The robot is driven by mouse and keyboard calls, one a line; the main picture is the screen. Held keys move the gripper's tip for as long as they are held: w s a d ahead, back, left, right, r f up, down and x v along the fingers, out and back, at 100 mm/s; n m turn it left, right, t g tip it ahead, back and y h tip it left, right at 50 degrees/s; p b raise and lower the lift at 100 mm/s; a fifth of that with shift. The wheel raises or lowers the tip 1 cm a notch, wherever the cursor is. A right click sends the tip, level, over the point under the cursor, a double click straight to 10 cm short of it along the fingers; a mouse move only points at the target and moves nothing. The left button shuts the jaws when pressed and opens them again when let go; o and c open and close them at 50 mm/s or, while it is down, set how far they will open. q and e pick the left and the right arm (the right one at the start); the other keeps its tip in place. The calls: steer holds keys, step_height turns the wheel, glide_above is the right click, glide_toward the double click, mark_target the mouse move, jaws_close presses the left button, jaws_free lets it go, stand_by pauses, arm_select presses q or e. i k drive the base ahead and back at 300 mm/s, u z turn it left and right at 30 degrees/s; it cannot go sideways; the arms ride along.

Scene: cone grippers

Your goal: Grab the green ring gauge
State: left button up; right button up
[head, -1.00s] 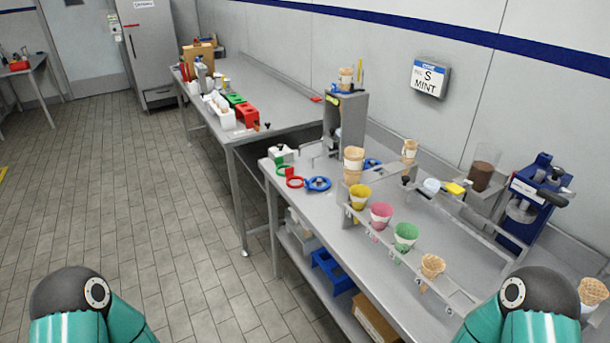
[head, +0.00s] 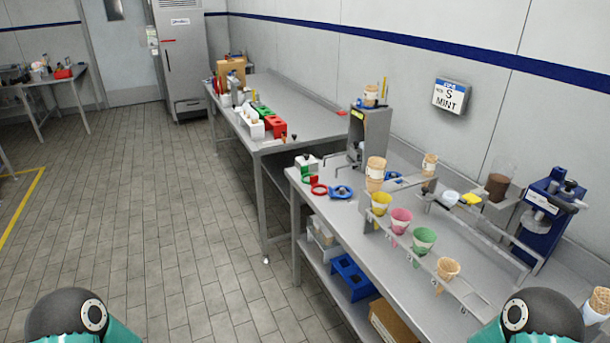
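The green ring gauge (head: 303,160) lies near the left end of the near steel table (head: 345,213), by its back left corner. A red ring gauge (head: 318,189) and a blue ring gauge (head: 341,192) lie close beside it, in front and to the right. The green ring is small here and partly crowded by the small white block behind it. Both my arms show only as rounded teal and dark links at the bottom corners. Neither gripper is in the head view.
A rack (head: 440,268) holds coloured cones along the table. A grey dispenser (head: 370,135) and a blue press (head: 545,215) stand at the back. A second table (head: 290,100) adjoins beyond. The tiled floor (head: 150,220) to the left is clear.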

mark_target(304, 170)
steer(key=u, duration=0.05)
steer(key=i, duration=0.85)
steer(key=z, duration=0.2)
steer(key=k, duration=0.85)
steer(key=i, duration=0.9)
steer(key=u, duration=1.4)
